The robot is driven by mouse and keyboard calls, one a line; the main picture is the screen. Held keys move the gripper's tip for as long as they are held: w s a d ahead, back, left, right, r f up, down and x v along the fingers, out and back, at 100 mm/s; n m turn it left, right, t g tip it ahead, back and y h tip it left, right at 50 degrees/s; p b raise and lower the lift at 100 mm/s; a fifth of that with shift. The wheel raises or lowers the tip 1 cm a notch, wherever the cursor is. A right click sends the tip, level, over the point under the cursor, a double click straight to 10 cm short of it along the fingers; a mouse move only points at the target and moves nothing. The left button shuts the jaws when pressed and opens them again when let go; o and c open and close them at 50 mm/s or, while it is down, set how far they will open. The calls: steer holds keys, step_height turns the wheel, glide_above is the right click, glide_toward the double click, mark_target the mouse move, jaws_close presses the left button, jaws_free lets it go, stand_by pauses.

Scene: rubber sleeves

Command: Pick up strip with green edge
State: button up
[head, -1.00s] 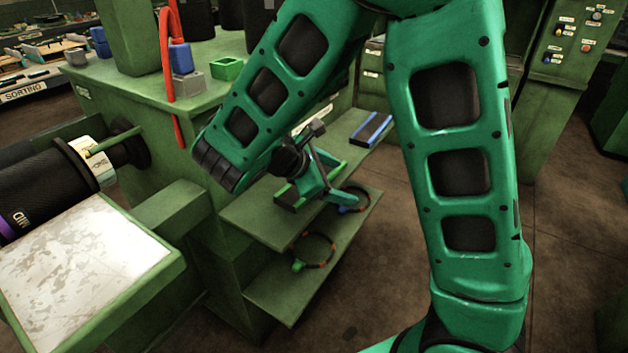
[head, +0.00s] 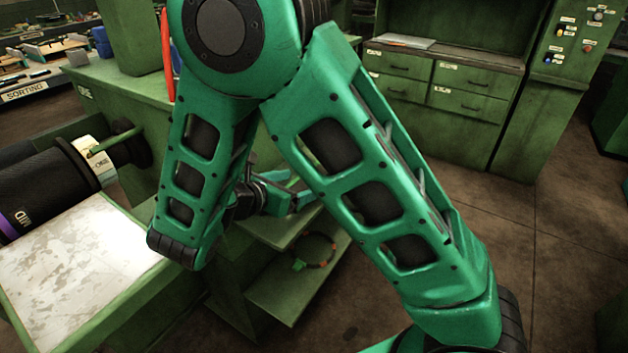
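My gripper (head: 290,197) is partly in view above the upper side shelf (head: 270,228) of the green workbench. My own arm links cover much of it, and its fingertips are not clear, so I cannot tell whether it is open or shut or holds anything. I cannot make out the strip with the green edge; that part of the shelf is largely hidden behind my arm and gripper.
A ring with a green clip (head: 314,252) lies on the lower shelf (head: 285,290). At left are a black roller (head: 45,190) and a pale-topped stand (head: 75,250). A drawer cabinet (head: 440,90) stands behind. The floor at right is clear.

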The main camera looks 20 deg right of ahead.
mark_target(309, 186)
steer(key=x, duration=0.5)
steer(key=shift+r, duration=0.15)
steer(key=shift+c, duration=0.4)
steer(key=c, duration=1.1)
steer(key=shift+r, duration=0.1)
